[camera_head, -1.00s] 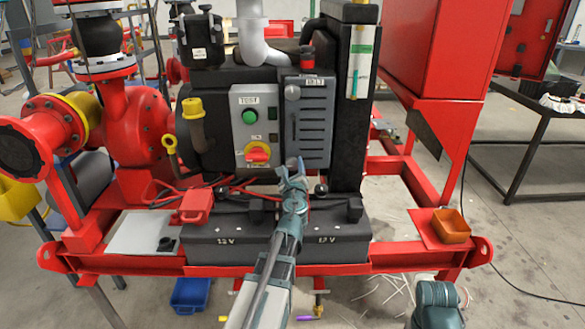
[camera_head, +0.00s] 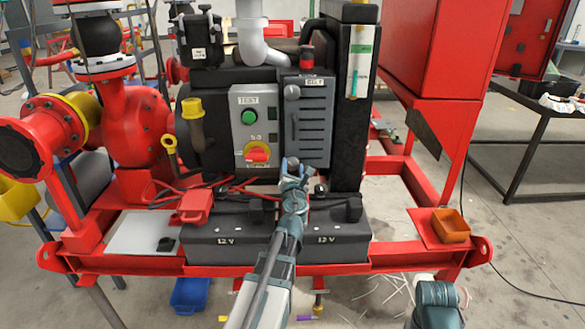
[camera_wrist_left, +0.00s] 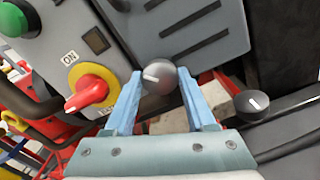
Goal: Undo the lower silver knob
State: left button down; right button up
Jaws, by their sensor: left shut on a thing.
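The lower silver knob (camera_wrist_left: 159,77) is a round grey knob with a white index line, at the bottom edge of the grey slotted belt cover (camera_head: 308,115). My left gripper (camera_wrist_left: 160,80) has its pale blue fingers on either side of it and is shut on it. In the head view the left gripper (camera_head: 292,168) covers most of the lower knob. The upper silver knob (camera_head: 292,91) sits at the top left of the cover, clear of the gripper. My right gripper is out of view; only part of my right arm shows at the lower right.
Left of the cover is a panel with a green button (camera_head: 250,117) and a red-and-yellow switch (camera_head: 257,153). Black 12 V batteries (camera_head: 215,238) stand below. A black knob (camera_wrist_left: 251,105) is right of the gripper. An orange tray (camera_head: 451,225) sits on the red frame.

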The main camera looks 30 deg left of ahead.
pick_arm(q)
jog(key=m, duration=0.5)
jog(key=shift+m, duration=0.4)
dwell(0.4)
jog(key=shift+c, duration=1.1)
grip_release()
